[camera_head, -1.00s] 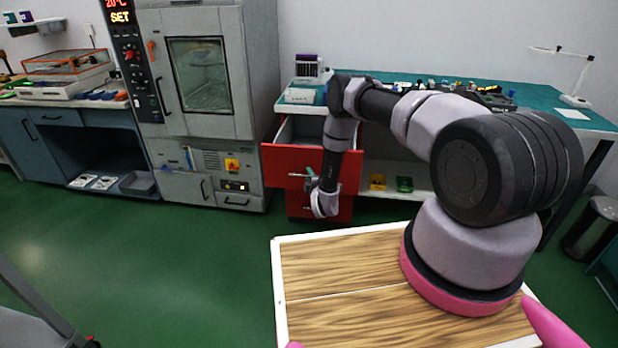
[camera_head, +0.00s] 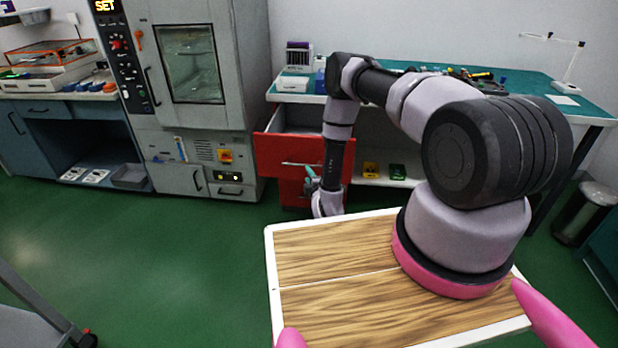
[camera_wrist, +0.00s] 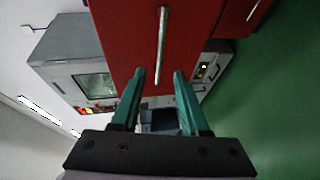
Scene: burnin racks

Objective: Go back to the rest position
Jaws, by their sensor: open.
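My gripper (camera_wrist: 158,90) is open, with its two teal fingers apart and nothing between them in the wrist view. It faces the red drawer front (camera_wrist: 140,30), and the drawer's silver handle (camera_wrist: 162,45) lies ahead of the fingertips, apart from them. In the head view, my arm hangs down in front of the red drawer cabinet (camera_head: 278,152), whose top drawer is pulled open. Most of the gripper is hidden in the head view behind my wrist.
A grey oven (camera_head: 190,75) stands left of the red cabinet. A green-topped workbench (camera_head: 535,92) extends right, with a lamp (camera_head: 570,62) on it. A bin (camera_head: 585,212) stands at the far right.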

